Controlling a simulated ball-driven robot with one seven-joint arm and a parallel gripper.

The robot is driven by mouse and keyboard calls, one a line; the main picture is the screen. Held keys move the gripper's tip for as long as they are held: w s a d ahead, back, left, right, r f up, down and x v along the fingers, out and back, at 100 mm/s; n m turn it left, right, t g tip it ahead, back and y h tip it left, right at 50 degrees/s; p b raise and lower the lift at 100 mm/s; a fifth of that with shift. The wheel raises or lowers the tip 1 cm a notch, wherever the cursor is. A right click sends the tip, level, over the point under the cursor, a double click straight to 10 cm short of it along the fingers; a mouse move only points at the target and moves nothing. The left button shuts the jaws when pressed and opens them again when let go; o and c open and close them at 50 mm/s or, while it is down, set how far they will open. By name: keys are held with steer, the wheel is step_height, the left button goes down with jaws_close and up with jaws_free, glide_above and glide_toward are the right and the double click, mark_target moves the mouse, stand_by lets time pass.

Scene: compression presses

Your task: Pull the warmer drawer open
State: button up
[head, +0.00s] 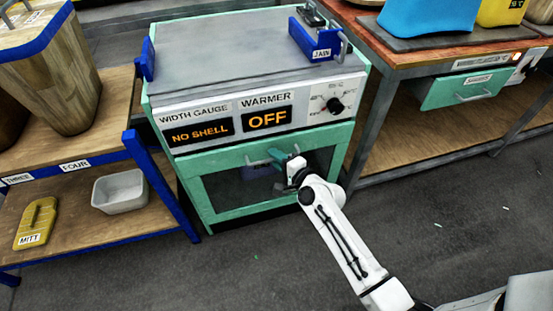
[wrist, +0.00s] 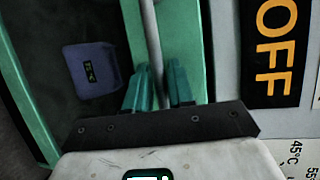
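The warmer is a green-framed cabinet with a drawer whose green front (head: 222,157) has a dark window. The drawer front looks flush with the cabinet. Its grey bar handle (head: 258,163) is on the upper rail; it also shows in the wrist view (wrist: 151,40). My gripper (head: 285,159) is at the handle's right part. In the wrist view its teal fingers (wrist: 160,85) lie close on both sides of the bar and look shut on it, with part of the contact hidden. A purple block with a small label (wrist: 90,80) shows behind the window.
The panel above the drawer reads WARMER OFF (head: 268,119) and NO SHELL (head: 199,132), beside a dial (head: 334,104). A blue-edged shelf (head: 160,180) stands close on the left. A workbench (head: 372,120) stands on the right. The floor (head: 255,270) before the drawer is clear.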

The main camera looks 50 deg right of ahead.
steer(key=shift+c, duration=0.2)
jaws_close()
stand_by(0.4)
